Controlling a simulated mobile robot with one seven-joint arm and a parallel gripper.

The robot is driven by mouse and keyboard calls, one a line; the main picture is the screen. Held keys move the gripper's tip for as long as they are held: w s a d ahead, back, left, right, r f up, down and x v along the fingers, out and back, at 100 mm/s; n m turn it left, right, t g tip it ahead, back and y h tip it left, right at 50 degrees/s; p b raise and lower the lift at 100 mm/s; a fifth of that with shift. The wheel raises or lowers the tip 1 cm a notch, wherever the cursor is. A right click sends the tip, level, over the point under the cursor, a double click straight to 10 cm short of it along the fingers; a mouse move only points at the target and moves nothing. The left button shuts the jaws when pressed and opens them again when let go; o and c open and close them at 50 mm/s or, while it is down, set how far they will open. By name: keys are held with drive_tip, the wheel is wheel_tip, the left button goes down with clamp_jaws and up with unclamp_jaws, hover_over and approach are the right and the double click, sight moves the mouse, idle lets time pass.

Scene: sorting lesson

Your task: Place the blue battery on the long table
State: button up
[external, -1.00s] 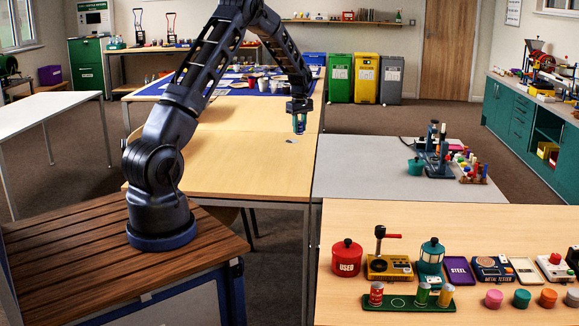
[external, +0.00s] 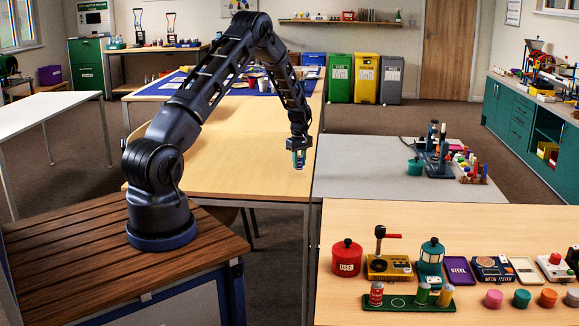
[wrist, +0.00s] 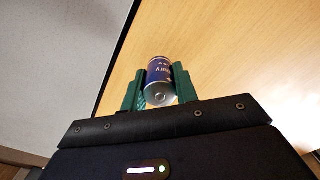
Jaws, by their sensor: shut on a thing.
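The blue battery (wrist: 158,72) is a small cylinder with a silver end and pale lettering, seen in the wrist view between two green fingers. My gripper (wrist: 158,88) is shut on it. In the external view my gripper (external: 299,160) points down near the right edge of the long wooden table (external: 225,165). The battery is too small there to make out clearly. The table's wooden top (wrist: 230,60) and its dark edge also show in the wrist view, beyond the battery. I cannot tell the exact gap between the battery and the tabletop.
A grey table (external: 370,175) adjoins on the right and holds a teal device (external: 436,150). A nearer wooden table carries a red USED pot (external: 346,258), a green tray (external: 408,300) and a metal tester (external: 492,267). The near part of the long table is clear.

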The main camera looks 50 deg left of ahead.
sight(299, 167)
drive_tip(key=shift+f, duration=1.35)
drive_tip(key=shift+f, duration=0.15)
drive_tip(key=o, duration=1)
drive_tip(key=shift+o, duration=0.2)
